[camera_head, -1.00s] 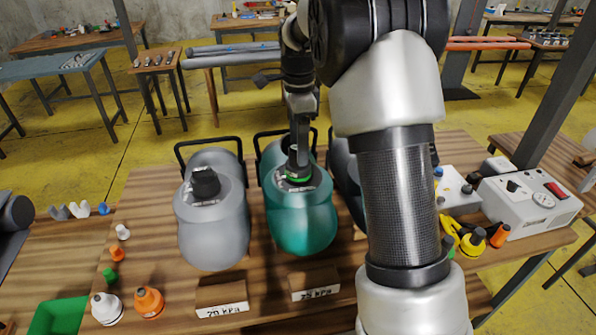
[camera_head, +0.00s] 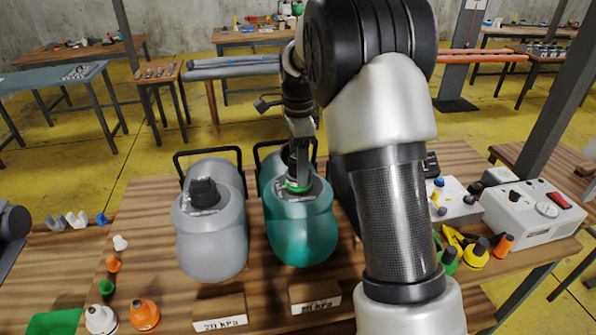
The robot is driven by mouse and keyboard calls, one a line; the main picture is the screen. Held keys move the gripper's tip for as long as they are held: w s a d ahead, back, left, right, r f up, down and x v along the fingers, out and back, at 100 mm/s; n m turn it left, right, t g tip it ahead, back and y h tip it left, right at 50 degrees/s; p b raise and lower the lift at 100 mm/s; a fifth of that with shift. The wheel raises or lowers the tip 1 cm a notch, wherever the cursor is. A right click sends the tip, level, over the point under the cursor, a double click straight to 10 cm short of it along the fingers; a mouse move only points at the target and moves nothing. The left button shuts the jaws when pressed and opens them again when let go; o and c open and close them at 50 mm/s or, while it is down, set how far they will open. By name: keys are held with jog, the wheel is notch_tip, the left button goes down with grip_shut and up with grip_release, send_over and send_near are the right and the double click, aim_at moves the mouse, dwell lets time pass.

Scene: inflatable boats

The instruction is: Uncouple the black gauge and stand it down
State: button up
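Several small inflatable boats lie side by side on a wooden table. The teal boat (camera_head: 302,240) is in the middle, with a bright green ring (camera_head: 298,187) on its top. My gripper (camera_head: 299,180) points down over this ring. Its fingers are small and partly merged with the dark parts there, so I cannot tell if they are open or hold anything. A black round fitting (camera_head: 204,190) stands on the grey boat (camera_head: 211,245) to the left. A black item (camera_head: 431,166) with a dial-like face shows just right of my arm. I cannot tell which is the black gauge.
A dark third boat (camera_head: 341,190) is mostly hidden behind my arm. Labelled wooden blocks (camera_head: 315,296) stand before the boats. White and orange caps (camera_head: 145,315) and a green tray (camera_head: 55,324) are front left. A white control box (camera_head: 530,208) and yellow-black parts (camera_head: 476,254) are right.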

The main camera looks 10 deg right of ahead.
jog(key=c, duration=0.9)
jog(key=n, duration=0.4)
jog(key=shift+p, duration=0.4)
jog(key=shift+c, duration=0.2)
jog(key=shift+r, duration=0.1)
jog(key=n, duration=0.2)
jog(key=shift+n+p, duration=0.35)
jog(key=shift+n, duration=0.05)
jog(key=shift+w+n, duration=0.1)
jog(key=shift+n, duration=0.6)
